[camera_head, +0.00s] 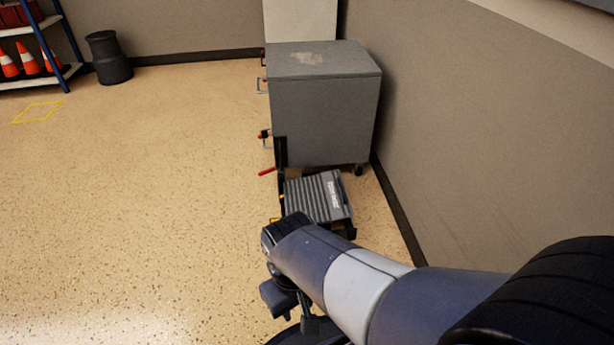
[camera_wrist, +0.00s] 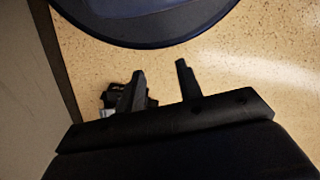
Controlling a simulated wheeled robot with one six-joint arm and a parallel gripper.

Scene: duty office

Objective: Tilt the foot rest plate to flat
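The foot rest has a ribbed grey plate (camera_head: 312,199) with pale lettering near its right edge. It stands on the floor in front of the grey cabinet, on a dark frame (camera_head: 349,231). The plate looks sloped, but its exact angle is hard to tell. My arm hides its near left corner. In the wrist view, my gripper (camera_wrist: 160,72) is open, with its two dark fingers apart and nothing between them. A small dark part (camera_wrist: 115,96), probably of the foot rest, shows behind the left finger. The fingers are not clear in the head view.
The grey cabinet (camera_head: 322,110) stands behind the foot rest, with red-tipped handles on its left side. A wall (camera_head: 480,130) runs close on the right. The speckled floor (camera_head: 140,200) to the left is clear. A dark bin (camera_head: 108,58) and a shelf with cones stand far left.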

